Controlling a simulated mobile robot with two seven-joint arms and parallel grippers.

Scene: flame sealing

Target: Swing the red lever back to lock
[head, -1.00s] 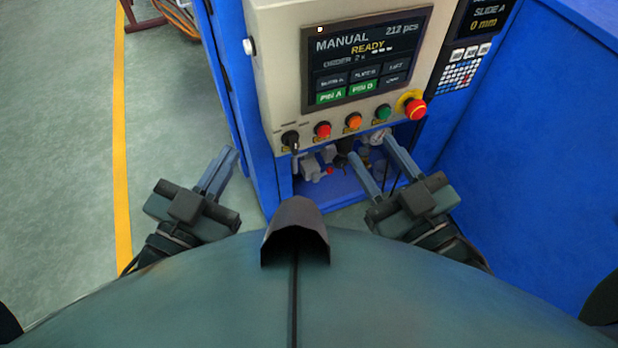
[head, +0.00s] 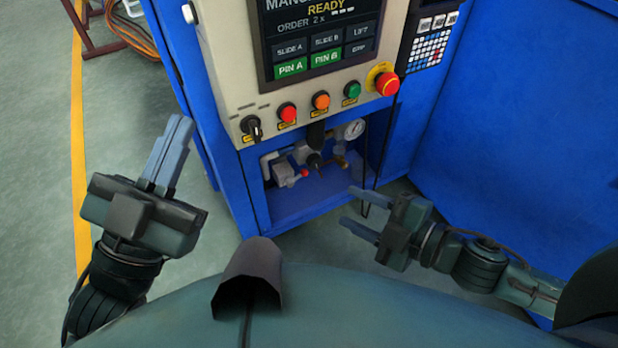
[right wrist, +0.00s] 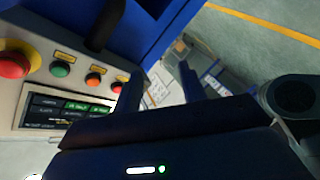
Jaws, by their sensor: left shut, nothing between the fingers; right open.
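A small red lever end (head: 305,172) shows among the white and brass pipe fittings (head: 288,172) in the open bay low in the blue machine, under the control panel. My right gripper (head: 348,205) is open and empty, in front of the bay's right side and to the lower right of the lever, clearly apart from it. It points left. Its two fingers (right wrist: 160,72) also show in the right wrist view, where I cannot make out the lever. My left gripper (head: 181,120) is shut and empty, pointing up at the machine's left side, away from the lever.
The control panel (head: 226,98) with its screen, buttons and red emergency stop (head: 387,84) overhangs the bay. A round gauge (head: 354,129) and a dark hanging cable (head: 378,150) are at the bay's right. Blue machine walls close off the right. Open floor (head: 40,200) lies left.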

